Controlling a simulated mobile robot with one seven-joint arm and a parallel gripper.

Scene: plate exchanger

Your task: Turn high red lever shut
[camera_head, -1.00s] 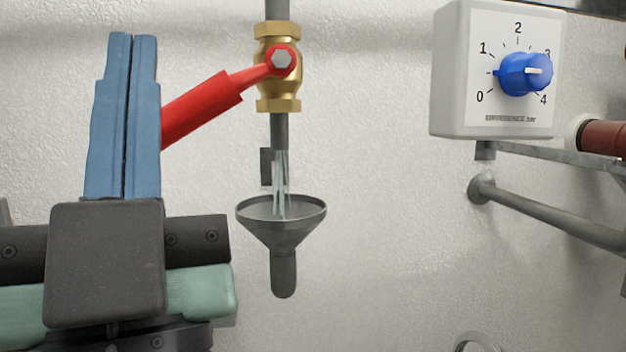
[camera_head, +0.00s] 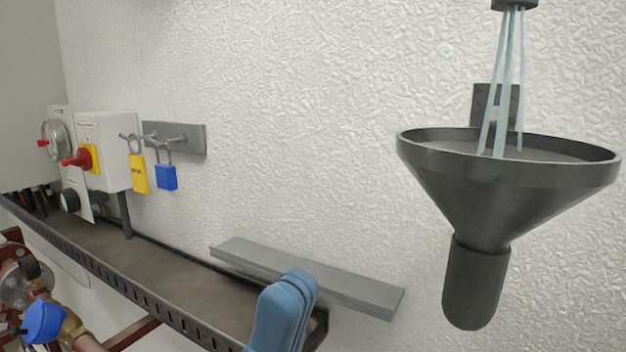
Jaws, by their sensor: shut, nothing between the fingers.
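The high red lever and its brass valve are out of view now. Thin streams of water (camera_head: 502,85) fall from the pipe end (camera_head: 514,4) at the top right into the dark grey funnel (camera_head: 475,205). My gripper (camera_head: 292,284) shows at the bottom centre, its blue fingers pressed together with nothing between them. In the picture it is below and left of the funnel, apart from it, overlapping the right end of a tray.
A grey shelf bar (camera_head: 310,278) and a slotted cable tray (camera_head: 150,265) run along the wall at left. A switch box (camera_head: 104,150), a yellow padlock (camera_head: 139,175) and a blue padlock (camera_head: 166,177) are farther left. A blue-handled valve (camera_head: 43,322) is at lower left.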

